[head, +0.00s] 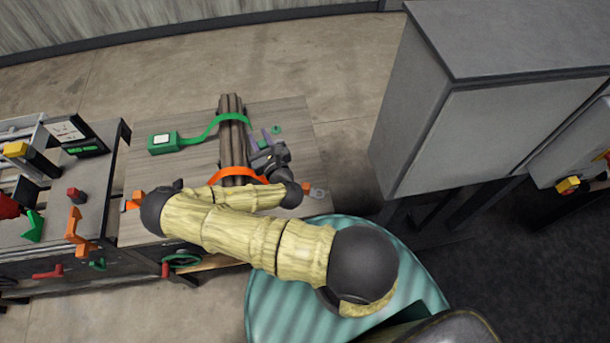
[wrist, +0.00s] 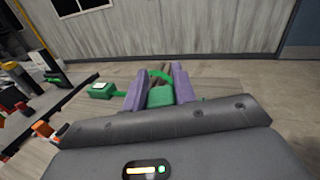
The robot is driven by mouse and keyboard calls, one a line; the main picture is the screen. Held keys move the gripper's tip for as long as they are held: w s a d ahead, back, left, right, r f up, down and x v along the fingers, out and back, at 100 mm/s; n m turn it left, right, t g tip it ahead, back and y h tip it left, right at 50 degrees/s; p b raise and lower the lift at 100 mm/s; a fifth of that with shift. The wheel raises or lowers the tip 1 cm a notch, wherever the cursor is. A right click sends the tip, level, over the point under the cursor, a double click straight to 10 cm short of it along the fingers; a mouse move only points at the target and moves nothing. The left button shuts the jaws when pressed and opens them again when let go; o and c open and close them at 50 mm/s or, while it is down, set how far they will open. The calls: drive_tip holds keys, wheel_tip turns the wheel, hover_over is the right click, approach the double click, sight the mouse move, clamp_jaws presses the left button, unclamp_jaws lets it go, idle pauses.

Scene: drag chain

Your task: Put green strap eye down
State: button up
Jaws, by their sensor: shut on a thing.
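A green strap (head: 215,127) runs from a green box-like buckle with a pale label (head: 162,142) on the wooden table, over a bundle of brown rods, to my gripper (head: 262,139). In the wrist view the purple fingers of my gripper (wrist: 160,92) are shut on the green strap's end (wrist: 160,97), which fills the gap between them. The eye itself is hard to make out there. A small green fitting (head: 277,129) sits on the table just right of my gripper. The buckle also shows in the wrist view (wrist: 100,91).
The rod bundle (head: 231,110) lies across the wooden table (head: 290,107). An orange strap (head: 225,172) crosses its near part, partly behind my arm. A bench with several coloured tools and handles stands at left. A grey cabinet (head: 480,100) stands at right. The table's far right part is clear.

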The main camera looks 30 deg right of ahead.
drive_tip(key=shift+n+y, duration=0.3)
drive_tip(key=shift+y, duration=0.3)
drive_tip(key=w+d+f+b, duration=0.1)
drive_tip(key=w+f+b, duration=0.2)
drive_tip(key=f+b, duration=0.2)
drive_tip(key=w+d+f+b, duration=0.1)
drive_tip(key=w+f+b, duration=0.2)
drive_tip(key=b, duration=0.7)
drive_tip(key=w+d+f+b, duration=0.1)
drive_tip(key=w+f+b, duration=0.2)
drive_tip(key=f+b, duration=0.3)
drive_tip(key=shift+w+f+b, duration=0.25)
drive_tip(key=shift+f+b, duration=0.15)
drive_tip(key=shift+b, duration=0.75)
drive_tip(key=y+b, duration=0.1)
drive_tip(key=b, duration=0.1)
drive_tip(key=w+d+y+b, duration=0.1)
drive_tip(key=b, duration=0.2)
drive_tip(key=shift+w+d+r+n, duration=0.15)
drive_tip(key=shift+w+d+n, duration=0.15)
drive_tip(key=shift+n, duration=0.1)
drive_tip(key=s+d+r+n+g+y+b, duration=0.2)
drive_tip(key=s+d+r+y+b, duration=0.3)
drive_tip(key=b, duration=1.7)
drive_tip(key=s+d+n, duration=0.1)
drive_tip(key=s+d, duration=0.2)
drive_tip(key=shift+d+n+y, duration=0.3)
drive_tip(key=shift+f+b, duration=0.65)
drive_tip(key=shift+f, duration=2.55)
